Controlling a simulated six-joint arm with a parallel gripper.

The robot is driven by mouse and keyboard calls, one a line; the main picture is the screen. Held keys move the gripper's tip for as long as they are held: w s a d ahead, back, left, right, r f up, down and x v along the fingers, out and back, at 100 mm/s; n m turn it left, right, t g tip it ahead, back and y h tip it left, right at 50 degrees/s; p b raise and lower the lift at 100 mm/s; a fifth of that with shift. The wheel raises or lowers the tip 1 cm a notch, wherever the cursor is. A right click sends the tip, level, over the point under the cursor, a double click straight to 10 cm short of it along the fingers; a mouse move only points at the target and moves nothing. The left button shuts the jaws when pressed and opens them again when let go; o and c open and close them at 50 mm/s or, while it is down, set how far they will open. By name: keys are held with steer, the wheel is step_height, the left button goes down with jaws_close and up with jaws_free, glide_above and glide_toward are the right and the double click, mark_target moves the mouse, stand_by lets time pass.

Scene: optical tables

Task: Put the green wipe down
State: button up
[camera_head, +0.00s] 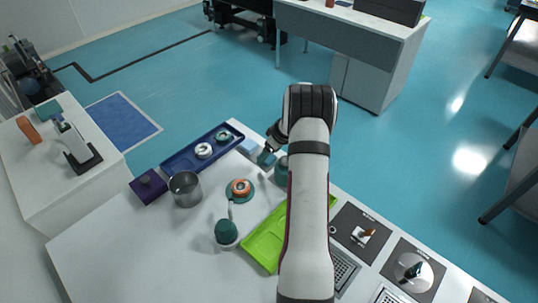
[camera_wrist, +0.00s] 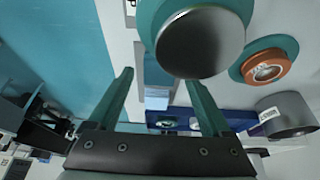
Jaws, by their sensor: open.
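I cannot make out a separate green wipe with certainty in either view. My gripper (camera_head: 266,157) is low over the white bench, beside the right end of the dark blue tray. Its teal fingers are apart in the wrist view (camera_wrist: 158,80), and nothing is clamped between them. A pale blue block (camera_head: 248,146) lies just beside the gripper; in the wrist view a pale blue piece (camera_wrist: 156,98) shows in the gap between the fingers. My arm hides part of the bench.
A teal container (camera_head: 281,172) stands close to the gripper; its round metal top (camera_wrist: 200,43) looms near the fingers. The dark blue tray (camera_head: 180,163), metal cup (camera_head: 185,190), orange ring (camera_head: 240,187) and lime-green tray (camera_head: 263,245) are nearby. The front-left bench is clear.

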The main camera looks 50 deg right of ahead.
steer(key=v, duration=1.1)
steer(key=s+a+r+m+g+y, duration=0.1)
steer(key=a+r, duration=0.4)
steer(key=a, duration=0.8)
steer(key=s+a+r+m+g+y, duration=0.1)
steer(key=a+r, duration=0.4)
steer(key=a, duration=0.8)
steer(key=s+a+m+g, duration=0.1)
steer(key=s+a, duration=0.6)
steer(key=s, duration=0.3)
steer(key=s+a+m+g, duration=0.1)
steer(key=s+a+m, duration=0.1)
steer(key=s+a, duration=0.5)
steer(key=s, duration=0.2)
steer(key=shift+s+f+m+g, duration=0.15)
steer(key=shift+s+m+g, duration=0.15)
steer(key=shift+s+g, duration=0.1)
steer(key=shift+w+a, duration=0.1)
